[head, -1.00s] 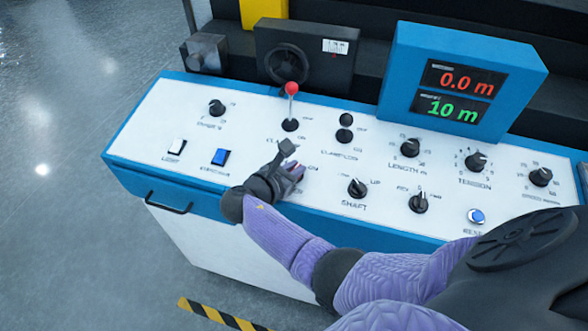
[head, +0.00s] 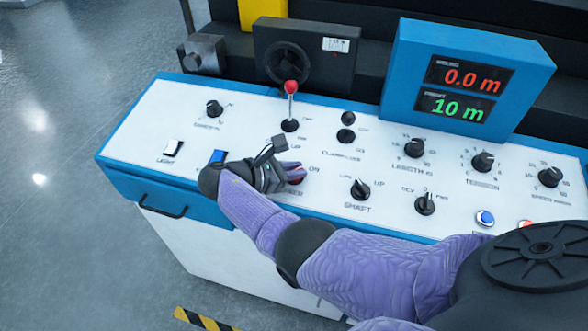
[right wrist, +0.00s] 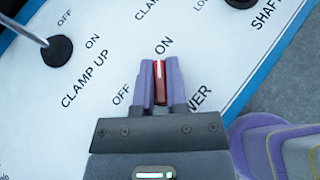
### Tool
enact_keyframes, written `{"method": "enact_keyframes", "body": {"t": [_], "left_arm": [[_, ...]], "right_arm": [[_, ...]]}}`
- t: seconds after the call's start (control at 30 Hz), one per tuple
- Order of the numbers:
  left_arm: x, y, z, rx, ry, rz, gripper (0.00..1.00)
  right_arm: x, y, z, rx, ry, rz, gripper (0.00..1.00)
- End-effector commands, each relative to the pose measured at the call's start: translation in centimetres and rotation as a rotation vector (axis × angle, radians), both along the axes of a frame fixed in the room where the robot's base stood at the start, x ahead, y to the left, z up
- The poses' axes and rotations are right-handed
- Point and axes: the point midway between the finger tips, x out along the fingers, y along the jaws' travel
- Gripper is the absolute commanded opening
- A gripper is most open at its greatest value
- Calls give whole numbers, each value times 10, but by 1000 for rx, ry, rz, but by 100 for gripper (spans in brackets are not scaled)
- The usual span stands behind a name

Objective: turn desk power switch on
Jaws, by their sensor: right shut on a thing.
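The power switch is a red knob (head: 296,180) on the white desk panel, with ON printed beside it; in the right wrist view the knob (right wrist: 159,82) shows between my fingers. Its white line points up toward the ON label in that view, while the OFF label lies at lower left. My right gripper (head: 289,172) is shut on the knob, with a purple finger on either side (right wrist: 160,86). The gripper and wrist cover part of the switch and its POWER label. My left gripper is not in view.
The clamp lever (head: 290,104) with a red ball stands behind the gripper. A blue switch (head: 217,157) is close to my wrist. The shaft knob (head: 360,189) is to the right. The display box (head: 467,85) rises at the back right.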

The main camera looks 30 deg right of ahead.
Motion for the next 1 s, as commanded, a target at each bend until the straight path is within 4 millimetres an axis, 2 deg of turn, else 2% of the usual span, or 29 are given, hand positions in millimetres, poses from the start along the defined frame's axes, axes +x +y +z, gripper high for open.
{"method": "enact_keyframes", "body": {"t": [0.23,0.27,0.4,0.43,0.73,0.83,1.0], "left_arm": [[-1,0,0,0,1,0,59],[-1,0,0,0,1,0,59],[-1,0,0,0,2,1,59],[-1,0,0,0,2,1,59],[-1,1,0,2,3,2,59],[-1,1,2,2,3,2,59],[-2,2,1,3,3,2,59]], "right_arm": [[-1,0,-3,7,5,-2,0],[-1,0,-3,7,5,-2,18],[-1,0,-2,6,5,-2,48],[-1,0,-2,6,4,-1,51],[0,4,1,3,2,1,51],[1,22,8,5,2,4,51],[2,63,24,6,2,3,51]]}}
